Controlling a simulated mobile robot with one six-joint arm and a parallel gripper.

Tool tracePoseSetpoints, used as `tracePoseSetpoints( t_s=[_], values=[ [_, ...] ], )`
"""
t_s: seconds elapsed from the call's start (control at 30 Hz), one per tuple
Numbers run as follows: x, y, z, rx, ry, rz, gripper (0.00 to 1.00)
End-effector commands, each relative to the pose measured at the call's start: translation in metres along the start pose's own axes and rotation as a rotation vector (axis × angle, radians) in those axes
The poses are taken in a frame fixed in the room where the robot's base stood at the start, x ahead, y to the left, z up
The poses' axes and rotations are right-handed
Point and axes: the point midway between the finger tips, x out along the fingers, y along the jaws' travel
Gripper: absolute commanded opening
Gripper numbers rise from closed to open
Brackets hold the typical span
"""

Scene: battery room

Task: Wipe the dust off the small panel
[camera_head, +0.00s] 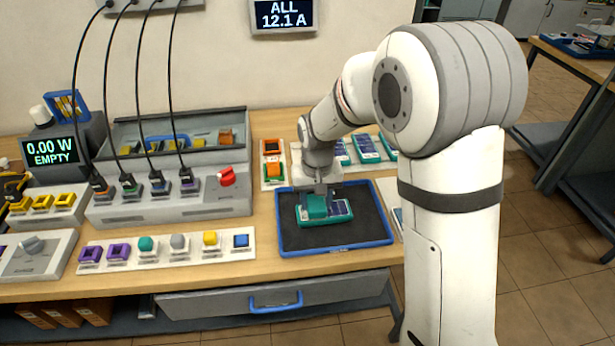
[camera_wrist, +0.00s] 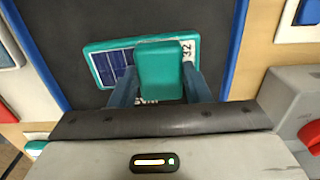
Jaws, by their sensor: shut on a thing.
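The small panel (camera_head: 341,208) has a teal frame, dark blue cells and a white label end. It lies flat in the blue-rimmed tray (camera_head: 340,247) with a dark floor. My gripper (camera_head: 317,190) points down over the panel, shut on a teal block (camera_head: 316,207). In the wrist view the block (camera_wrist: 162,70) sits between the two fingers, over the middle of the panel (camera_wrist: 112,65). It hides that part of the panel. The block seems to touch the panel or hover just above it; I cannot tell which. Dust is too fine to make out.
Several more panels (camera_head: 366,149) lie behind the tray. A grey unit with a red knob (camera_head: 227,176) and several cables stands left of it. A strip of coloured blocks (camera_head: 167,248) lies at front left. A drawer with a blue handle (camera_head: 275,302) is below.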

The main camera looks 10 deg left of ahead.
Motion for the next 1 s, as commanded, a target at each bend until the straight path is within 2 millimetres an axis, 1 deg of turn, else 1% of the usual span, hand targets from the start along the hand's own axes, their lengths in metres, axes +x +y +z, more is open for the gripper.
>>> tracePoseSetpoints(
  t_s=[0.13,0.2,0.27,0.37,0.8,0.9,1.0],
  values=[
    [0.001,-0.009,-0.003,0.007,-0.001,0.000,0.22],
    [-0.011,-0.007,-0.003,0.010,0.001,0.000,0.22],
    [-0.028,-0.007,-0.003,0.011,0.004,-0.001,0.22],
    [-0.033,-0.006,-0.003,0.012,-0.001,0.000,0.22],
    [-0.073,-0.003,-0.003,0.017,0.001,0.000,0.22],
    [-0.080,-0.003,-0.003,0.018,0.000,0.000,0.22],
    [-0.083,-0.002,-0.003,0.019,0.000,0.000,0.22]
  ],
)
